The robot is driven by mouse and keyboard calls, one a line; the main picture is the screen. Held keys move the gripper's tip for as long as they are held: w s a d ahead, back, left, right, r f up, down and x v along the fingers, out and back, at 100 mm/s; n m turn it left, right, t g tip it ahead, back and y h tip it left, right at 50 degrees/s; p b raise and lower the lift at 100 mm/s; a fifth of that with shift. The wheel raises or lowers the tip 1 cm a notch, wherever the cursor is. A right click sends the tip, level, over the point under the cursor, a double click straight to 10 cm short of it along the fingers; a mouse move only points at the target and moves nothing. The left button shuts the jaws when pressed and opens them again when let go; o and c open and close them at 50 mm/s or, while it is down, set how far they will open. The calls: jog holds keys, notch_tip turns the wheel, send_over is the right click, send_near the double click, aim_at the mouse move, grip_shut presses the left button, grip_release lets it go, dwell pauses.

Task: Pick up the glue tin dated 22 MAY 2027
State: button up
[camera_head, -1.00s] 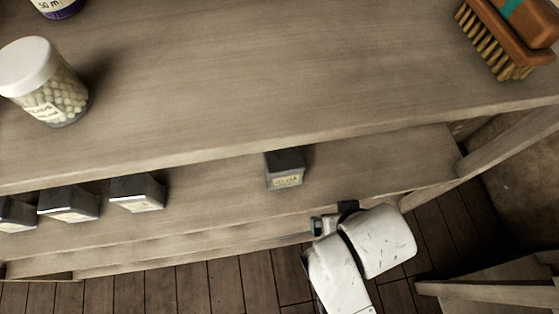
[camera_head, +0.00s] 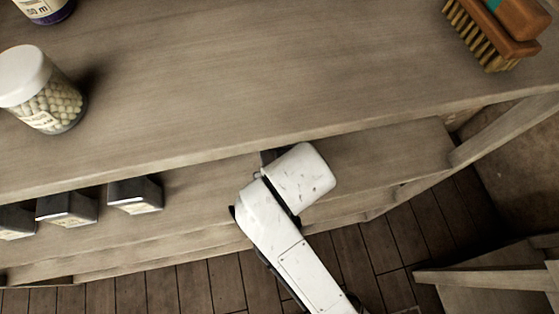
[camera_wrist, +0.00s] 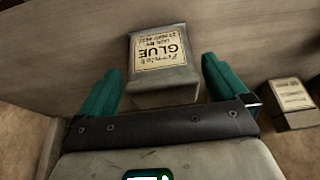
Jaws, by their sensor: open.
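A grey glue tin (camera_wrist: 163,84) with a cream label stands on the lower shelf in the wrist view. Its label is upside down in this view and reads GLUE; the small date line looks like 22 MAY, but I cannot read it surely. My gripper (camera_wrist: 161,66) is open, with one teal finger on each side of the tin's near part. I cannot tell whether either finger touches it. In the head view my white arm covers the tin and the gripper. Several similar dark tins (camera_head: 135,195) stand to the left on that shelf.
Another labelled tin (camera_wrist: 291,118) stands at the right in the wrist view, apart from my gripper. The upper board (camera_head: 230,90) overhangs the lower shelf and carries a white-capped jar (camera_head: 50,105) and a brush (camera_head: 495,35). The lower shelf is clear right of my arm.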

jog(key=w, duration=0.2)
jog(key=shift+w+a+r+p, duration=0.1)
jog(key=shift+w+a+p, duration=0.2)
jog(key=shift+a, duration=0.1)
jog(key=shift+x, duration=1.1)
jog(key=shift+w+a+f, duration=0.1)
jog(key=shift+w+f, duration=0.35)
jog(key=shift+f, duration=0.1)
jog(key=shift+c, duration=0.3)
jog(key=shift+r, duration=0.1)
jog(key=c, duration=1)
